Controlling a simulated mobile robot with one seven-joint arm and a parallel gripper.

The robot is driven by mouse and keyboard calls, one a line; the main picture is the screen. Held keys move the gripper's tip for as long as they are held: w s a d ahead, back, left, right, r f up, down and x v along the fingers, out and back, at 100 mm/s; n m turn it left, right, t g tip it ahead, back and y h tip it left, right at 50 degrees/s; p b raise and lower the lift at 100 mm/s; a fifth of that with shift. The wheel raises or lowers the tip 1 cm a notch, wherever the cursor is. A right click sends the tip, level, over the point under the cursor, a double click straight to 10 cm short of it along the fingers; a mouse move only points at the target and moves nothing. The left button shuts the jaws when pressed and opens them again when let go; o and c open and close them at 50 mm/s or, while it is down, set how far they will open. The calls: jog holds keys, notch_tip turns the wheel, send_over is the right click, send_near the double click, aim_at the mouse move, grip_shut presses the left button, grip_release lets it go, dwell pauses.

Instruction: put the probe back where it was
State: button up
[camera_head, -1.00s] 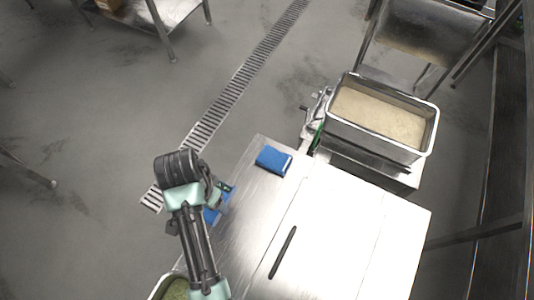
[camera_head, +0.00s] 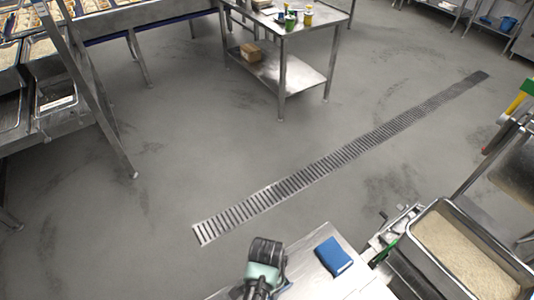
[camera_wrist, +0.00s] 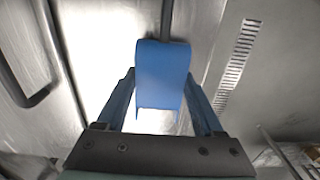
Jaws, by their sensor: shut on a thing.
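In the wrist view my gripper (camera_wrist: 161,90) is shut on a blue, boxy piece with a thin grey rod running up from it; I take this for the probe (camera_wrist: 162,65). The piece sits between the two blue fingers, above a shiny steel surface. In the head view my arm shows at the bottom edge, by the near steel table (camera_head: 310,282); the fingers and most of the held piece are hidden or cut off there. A separate blue block (camera_head: 333,256) lies on that table, to the right of my arm.
A steel pan of rice (camera_head: 408,238) stands at the lower right beside the table. A floor drain (camera_head: 330,165) crosses the open grey floor. Another steel table (camera_head: 282,40) with cups stands at the back. A dark bar handle (camera_wrist: 28,95) shows at the left in the wrist view.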

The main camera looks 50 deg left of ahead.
jog(key=shift+f, duration=0.4)
jog(key=shift+f, duration=0.1)
jog(key=o, duration=1.4)
jog(key=shift+c, duration=0.2)
